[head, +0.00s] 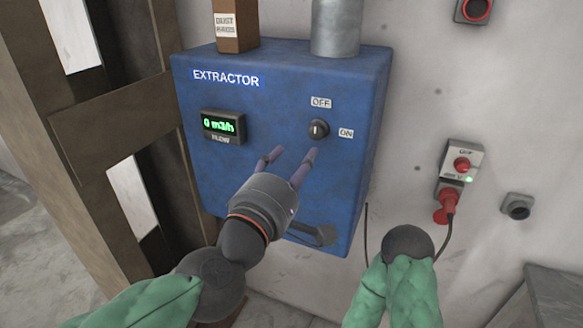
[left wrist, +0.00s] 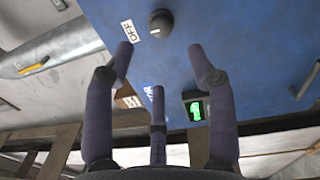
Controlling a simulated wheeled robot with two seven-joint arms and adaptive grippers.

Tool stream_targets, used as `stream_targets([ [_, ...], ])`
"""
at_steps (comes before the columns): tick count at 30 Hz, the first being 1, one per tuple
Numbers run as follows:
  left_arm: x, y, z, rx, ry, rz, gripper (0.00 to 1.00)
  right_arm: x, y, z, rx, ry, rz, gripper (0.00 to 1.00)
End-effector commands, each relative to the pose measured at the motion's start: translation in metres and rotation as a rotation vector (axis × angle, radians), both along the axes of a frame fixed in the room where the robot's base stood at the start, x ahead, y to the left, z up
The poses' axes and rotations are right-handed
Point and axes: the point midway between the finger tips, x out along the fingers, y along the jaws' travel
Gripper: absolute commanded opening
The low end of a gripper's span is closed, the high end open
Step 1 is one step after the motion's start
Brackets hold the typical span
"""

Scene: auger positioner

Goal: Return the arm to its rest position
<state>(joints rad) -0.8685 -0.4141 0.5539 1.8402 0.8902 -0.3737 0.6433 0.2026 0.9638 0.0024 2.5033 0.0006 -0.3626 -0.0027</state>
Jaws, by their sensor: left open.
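My left gripper (head: 288,160) is open and empty in front of the blue extractor box (head: 225,165), just below and left of its dark rotary knob (head: 318,129). The knob's white mark lines up with the OFF label (head: 320,102); the ON label (head: 346,133) is to its right. In the left wrist view the spread fingers (left wrist: 160,75) point at the blue panel, with the knob (left wrist: 161,23) beyond them and nothing between them. My right arm shows at the lower right of the head view, but its gripper does not show.
A flow display (head: 223,126) on the box reads 0 m3/h. A dark handle (head: 315,236) sits at the box's lower edge. A wooden frame (head: 110,115) stands at left. A red plug with a cable (head: 447,203) and a grey socket (head: 517,206) are on the right wall.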

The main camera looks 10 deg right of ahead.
Motion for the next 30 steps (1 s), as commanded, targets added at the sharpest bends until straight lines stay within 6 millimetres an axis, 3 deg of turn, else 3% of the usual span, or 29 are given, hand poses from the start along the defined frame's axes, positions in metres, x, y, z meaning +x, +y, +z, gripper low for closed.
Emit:
stream_targets([
  [14,-0.007,0.005,-0.001,0.002,0.001,0.000,0.56,0.000,0.000,0.000,0.000,0.000,0.000,0.56],
  [17,0.000,0.005,-0.013,0.031,0.007,0.008,0.56,0.000,0.000,0.000,0.000,0.000,0.000,0.56],
  [20,0.019,0.005,-0.044,0.117,0.021,0.028,0.56,0.000,0.000,0.000,0.000,0.000,0.000,0.56],
  [23,0.046,0.010,-0.096,0.254,0.047,0.050,0.56,0.000,0.000,0.000,0.000,0.000,0.000,0.56],
  [30,0.094,0.041,-0.243,0.604,0.143,0.045,0.56,0.000,0.000,0.000,0.000,0.000,0.000,0.56],
])
